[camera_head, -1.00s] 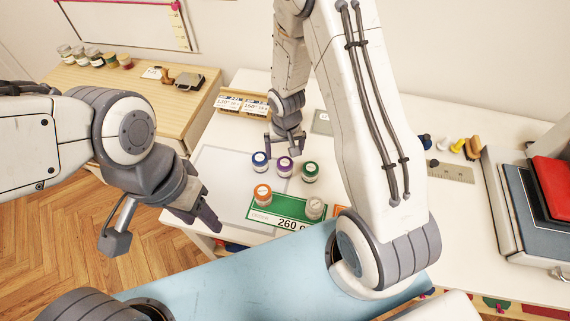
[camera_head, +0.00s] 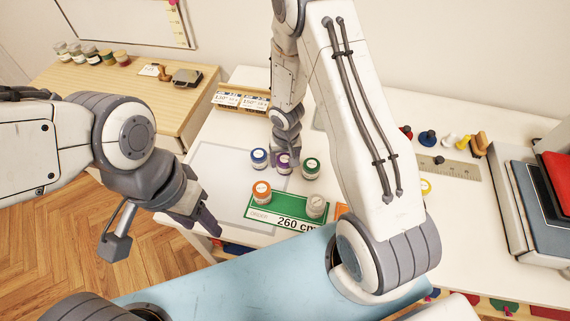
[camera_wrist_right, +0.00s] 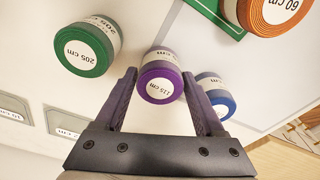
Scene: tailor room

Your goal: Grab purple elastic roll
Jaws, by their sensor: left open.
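The purple elastic roll (camera_head: 283,168) stands on the white table between the blue roll (camera_head: 259,158) and the green roll (camera_head: 311,169). In the right wrist view the purple roll (camera_wrist_right: 157,84) lies between the fingertips of my right gripper (camera_wrist_right: 160,85), with a gap to each finger visible. That gripper (camera_head: 286,156) is open and low over the roll, hiding part of it in the head view. Its right finger passes close to the blue roll (camera_wrist_right: 222,103). My left gripper (camera_head: 160,228) is open and empty at the left, over the floor and table edge.
The orange roll (camera_head: 261,192) and a grey-white roll (camera_head: 316,207) stand by the green 260 cm board (camera_head: 277,212). Label cards (camera_head: 240,101) lie behind. A ruler (camera_head: 450,168) and pins are at right. A blue ironing-board-like surface (camera_head: 240,270) is in front.

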